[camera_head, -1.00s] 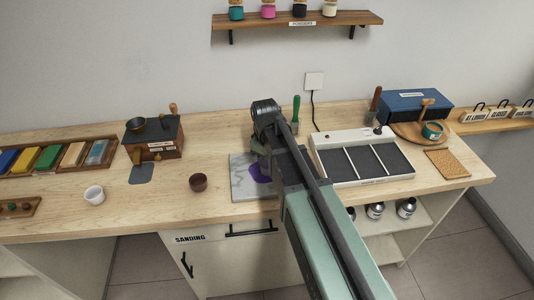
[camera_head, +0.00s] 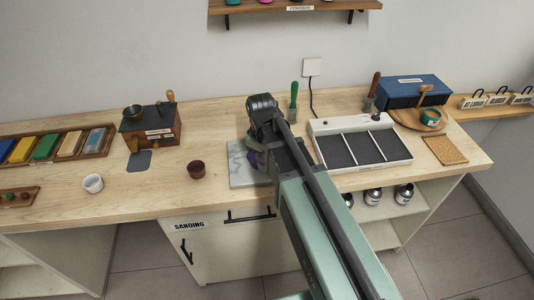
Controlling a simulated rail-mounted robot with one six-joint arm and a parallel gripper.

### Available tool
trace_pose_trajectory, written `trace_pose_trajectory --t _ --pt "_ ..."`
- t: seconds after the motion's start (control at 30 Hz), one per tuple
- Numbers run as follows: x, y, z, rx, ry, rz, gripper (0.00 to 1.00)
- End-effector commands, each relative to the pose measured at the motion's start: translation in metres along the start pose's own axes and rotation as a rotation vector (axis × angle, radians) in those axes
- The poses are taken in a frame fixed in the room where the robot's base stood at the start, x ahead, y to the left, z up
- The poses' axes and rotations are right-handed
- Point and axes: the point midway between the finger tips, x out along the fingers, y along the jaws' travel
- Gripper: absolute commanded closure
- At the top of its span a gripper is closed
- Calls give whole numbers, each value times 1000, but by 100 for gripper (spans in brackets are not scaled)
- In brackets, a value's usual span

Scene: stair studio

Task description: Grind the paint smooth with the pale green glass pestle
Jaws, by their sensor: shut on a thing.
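A grey marbled slab (camera_head: 240,173) lies near the front edge of the bench. Purple paint (camera_head: 252,158) is spread on it, partly covered by my arm. My gripper (camera_head: 256,150) is low over the slab, at the paint; its fingers are mostly hidden behind my arm links. It is shut on a small grey-green thing, probably the pale green glass pestle (camera_head: 251,143), of which little shows. I cannot tell whether the pestle's base touches the slab.
A white tray with dark compartments (camera_head: 360,146) is close on the right. A green-handled tool (camera_head: 293,97) stands behind. Bare bench lies between the cups.

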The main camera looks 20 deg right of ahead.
Motion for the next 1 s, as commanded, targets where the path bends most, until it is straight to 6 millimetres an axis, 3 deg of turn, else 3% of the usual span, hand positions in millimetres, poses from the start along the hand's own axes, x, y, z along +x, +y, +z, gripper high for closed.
trace_pose_trajectory --t 0.3,0.6,1.0 --pt "-3 22 -24 0 3 0 91" --pt "-3 28 -29 0 2 0 91" --pt "-2 54 -54 0 3 1 91"
